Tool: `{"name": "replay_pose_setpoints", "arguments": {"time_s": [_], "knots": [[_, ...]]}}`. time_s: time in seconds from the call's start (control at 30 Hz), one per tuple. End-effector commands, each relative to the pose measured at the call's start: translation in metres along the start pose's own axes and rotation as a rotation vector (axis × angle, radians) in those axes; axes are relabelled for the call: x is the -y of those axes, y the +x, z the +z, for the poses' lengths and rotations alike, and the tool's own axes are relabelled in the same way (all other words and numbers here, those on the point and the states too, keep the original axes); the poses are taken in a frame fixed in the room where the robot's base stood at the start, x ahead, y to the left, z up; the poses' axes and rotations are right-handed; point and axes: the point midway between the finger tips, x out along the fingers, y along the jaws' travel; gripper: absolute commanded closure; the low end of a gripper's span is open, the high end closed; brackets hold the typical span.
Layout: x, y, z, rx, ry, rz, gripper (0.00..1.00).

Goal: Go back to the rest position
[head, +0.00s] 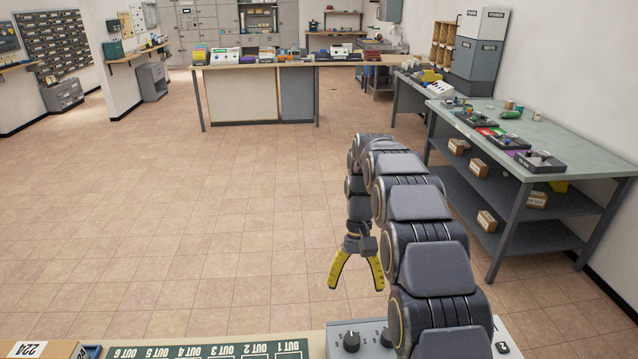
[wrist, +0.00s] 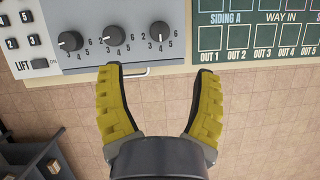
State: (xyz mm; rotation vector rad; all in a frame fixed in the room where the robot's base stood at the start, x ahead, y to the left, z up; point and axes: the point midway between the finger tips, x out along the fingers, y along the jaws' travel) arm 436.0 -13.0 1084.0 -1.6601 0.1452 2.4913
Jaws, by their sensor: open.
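My gripper (head: 356,276) has two yellow fingers and hangs pointing down over the tiled floor in the head view, just beyond the near bench. It is open, with nothing between its fingers. In the wrist view my gripper (wrist: 157,72) is spread wide, its fingertips by the edge of a grey control panel (wrist: 85,62) with round black knobs. I cannot tell whether the fingers touch that edge.
The near bench also bears a green board (head: 215,351) marked OUT and a box labelled 224 (head: 40,349). A grey-topped workbench (head: 590,155) with devices stands at the right. A long counter (head: 285,63) stands at the back. The tiled floor (head: 200,210) between is clear.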

Motion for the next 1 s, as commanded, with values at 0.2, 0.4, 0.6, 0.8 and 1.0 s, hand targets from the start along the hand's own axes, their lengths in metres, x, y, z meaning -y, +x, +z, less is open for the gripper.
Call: {"name": "replay_pose_setpoints", "arguments": {"time_s": [0.2,0.4,0.6,0.8,1.0], "knots": [[-0.002,-0.021,0.038,-0.032,-0.017,0.004,0.35],[-0.007,-0.037,0.106,-0.076,-0.048,0.013,0.35],[-0.015,-0.037,0.175,-0.125,-0.081,0.021,0.35],[-0.025,-0.018,0.242,-0.168,-0.114,0.031,0.35],[-0.036,0.012,0.296,-0.211,-0.146,0.041,0.35]]}}
